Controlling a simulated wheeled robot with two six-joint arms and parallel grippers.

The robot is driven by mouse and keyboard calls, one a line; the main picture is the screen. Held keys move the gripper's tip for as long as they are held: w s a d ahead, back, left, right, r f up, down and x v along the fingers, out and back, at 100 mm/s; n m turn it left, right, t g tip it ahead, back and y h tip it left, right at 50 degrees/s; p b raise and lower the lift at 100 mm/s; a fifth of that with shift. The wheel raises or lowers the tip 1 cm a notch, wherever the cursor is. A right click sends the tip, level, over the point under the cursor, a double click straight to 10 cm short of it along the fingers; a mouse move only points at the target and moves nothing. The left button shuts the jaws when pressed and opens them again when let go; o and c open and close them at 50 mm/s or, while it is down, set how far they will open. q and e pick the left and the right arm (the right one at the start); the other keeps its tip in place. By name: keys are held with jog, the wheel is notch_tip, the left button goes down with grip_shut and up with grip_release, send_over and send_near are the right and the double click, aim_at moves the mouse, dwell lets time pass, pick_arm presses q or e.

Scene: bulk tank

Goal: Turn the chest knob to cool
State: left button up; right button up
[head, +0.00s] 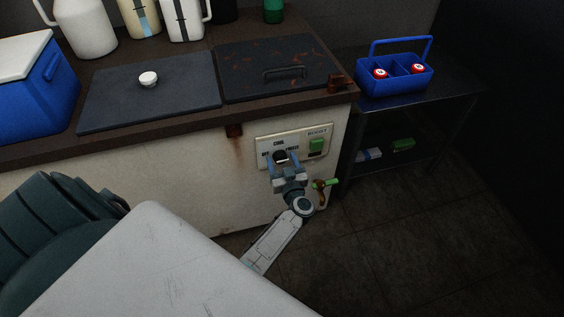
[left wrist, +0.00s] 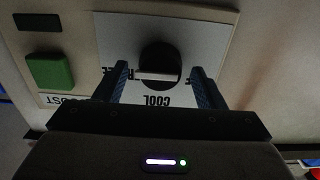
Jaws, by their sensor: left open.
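The chest knob (head: 280,157) is a dark round dial on the pale control panel (head: 262,138) on the chest's front. In the left wrist view the knob (left wrist: 160,58) shows upside down, with a white bar lying level across it. The word COOL reads upside down just below it, and part of another label shows to its left. My left gripper (head: 282,160) is open in front of the panel. In the left wrist view its two blue fingers (left wrist: 160,70) stand either side of the knob, with gaps on both sides. My right gripper is not in view.
A green BOOST switch (head: 316,146) sits right of the knob. A green-handled tap (head: 325,184) is below the panel. The chest top has two dark lids (head: 150,90). A blue bottle carrier (head: 395,82) stands on a side table. A blue cooler (head: 45,95) is at left.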

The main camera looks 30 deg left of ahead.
pick_arm(q)
jog(key=c, duration=0.9)
jog(key=shift+c, duration=0.2)
